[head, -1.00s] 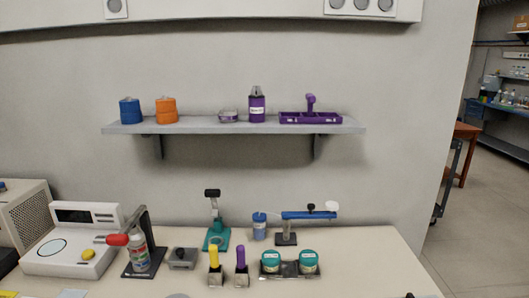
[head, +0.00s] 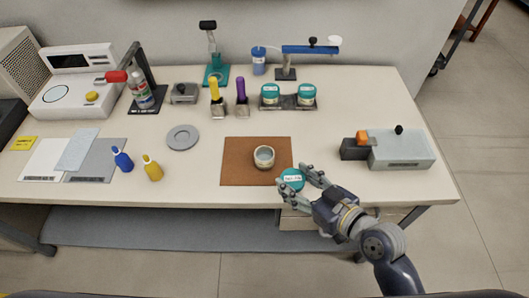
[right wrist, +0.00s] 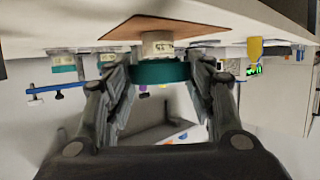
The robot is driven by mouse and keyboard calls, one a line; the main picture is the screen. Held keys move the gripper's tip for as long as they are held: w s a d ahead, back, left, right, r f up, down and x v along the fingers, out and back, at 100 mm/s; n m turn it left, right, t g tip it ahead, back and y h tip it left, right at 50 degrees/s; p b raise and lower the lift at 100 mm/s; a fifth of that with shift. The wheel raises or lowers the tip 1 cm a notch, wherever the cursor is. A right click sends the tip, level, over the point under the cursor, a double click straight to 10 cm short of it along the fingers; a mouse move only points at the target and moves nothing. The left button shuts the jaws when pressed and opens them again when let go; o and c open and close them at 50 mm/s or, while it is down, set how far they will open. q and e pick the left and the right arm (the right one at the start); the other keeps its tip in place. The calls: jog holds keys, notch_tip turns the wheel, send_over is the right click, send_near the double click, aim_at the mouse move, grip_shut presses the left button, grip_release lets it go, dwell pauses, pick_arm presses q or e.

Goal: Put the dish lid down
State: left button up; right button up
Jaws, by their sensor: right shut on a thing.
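The dish lid (head: 291,178) is a teal disc with a white label. My right gripper (head: 306,181) is shut on it, near the front right corner of the brown mat (head: 235,171). The lid also shows in the right wrist view (right wrist: 160,72) between the two fingers. An open whitish dish (head: 264,157) stands on the brown mat, just up and left of the lid in the head view. Whether the lid hangs above the table or touches it is hard to tell. My left gripper is not in view.
A grey round plate (head: 183,137) lies left of the mat. Two teal-lidded jars on a dark holder (head: 288,103) stand behind the mat.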

jog(key=s+a+r, duration=0.2)
jog(key=a, duration=0.5)
jog(key=s+a+r, duration=0.2)
jog(key=s+a, duration=0.1)
jog(key=a, duration=0.3)
jog(key=shift+a+m+h, duration=0.3)
jog(key=shift+a, duration=0.1)
jog(key=shift+f, duration=0.1)
jog(key=w+d, duration=0.2)
jog(key=w, duration=0.2)
jog(key=w+d+p, duration=0.1)
jog(key=w+d, duration=0.1)
jog(key=w, duration=0.2)
jog(key=w+d+f, duration=0.1)
jog(key=w+d, duration=0.1)
jog(key=w, duration=0.3)
jog(key=shift+f+p, duration=0.1)
jog(key=shift+p, duration=0.25)
jog(key=shift+w+d, duration=0.4)
jog(key=shift+w, duration=0.3)
notch_tip(320, 180, down, 2)
jog(key=shift+w+f+p, duration=0.15)
jog(key=shift+f+p, duration=0.05)
jog(key=shift+p, duration=0.35)
jog(key=shift+f, duration=0.5)
